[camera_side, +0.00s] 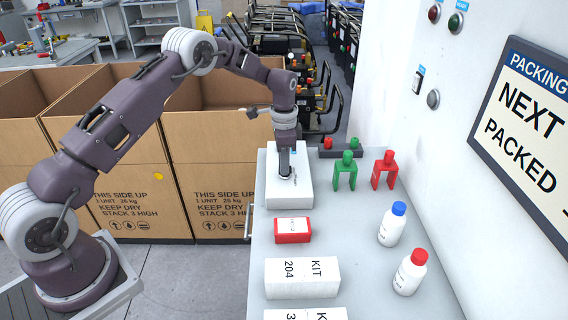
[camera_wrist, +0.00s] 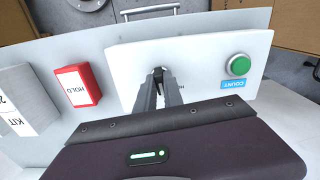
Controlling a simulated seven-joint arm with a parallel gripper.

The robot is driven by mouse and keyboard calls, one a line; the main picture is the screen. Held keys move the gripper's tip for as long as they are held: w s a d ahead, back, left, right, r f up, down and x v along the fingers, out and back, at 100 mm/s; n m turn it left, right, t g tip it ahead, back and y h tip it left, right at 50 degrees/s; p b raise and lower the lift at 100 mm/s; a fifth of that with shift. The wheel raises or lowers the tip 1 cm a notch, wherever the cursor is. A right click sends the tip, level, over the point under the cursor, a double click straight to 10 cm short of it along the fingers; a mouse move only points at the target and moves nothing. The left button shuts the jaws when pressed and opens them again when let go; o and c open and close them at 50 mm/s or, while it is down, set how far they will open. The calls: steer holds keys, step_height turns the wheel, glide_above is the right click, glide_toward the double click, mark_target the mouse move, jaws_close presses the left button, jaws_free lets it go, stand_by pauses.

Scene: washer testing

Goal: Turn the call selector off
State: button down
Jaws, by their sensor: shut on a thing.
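My gripper (camera_side: 286,177) points down onto a white box (camera_side: 291,199) on the table. In the wrist view my gripper (camera_wrist: 159,78) is shut on a small dark selector knob (camera_wrist: 158,70) on the box's top. The fingers hide most of the knob, so its setting cannot be read. A label beside it is mostly covered. A green button (camera_wrist: 239,65) with a blue COUNT label (camera_wrist: 234,84) sits on the same box, right of my fingers in the wrist view.
A red HOLD box (camera_side: 293,230) and a white KIT 204 box (camera_side: 302,278) stand nearer the camera. Green (camera_side: 346,171) and red (camera_side: 385,170) forked pieces and two capped bottles stand to the right. The wall carries a small switch (camera_side: 417,82) and a grey round control (camera_side: 433,98).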

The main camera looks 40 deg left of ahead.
steer(key=shift+m, duration=0.6)
steer(key=c, duration=1.5)
jaws_free()
steer(key=shift+o, duration=0.2)
step_height(320, 180, up, 7)
steer(key=shift+r, duration=0.1)
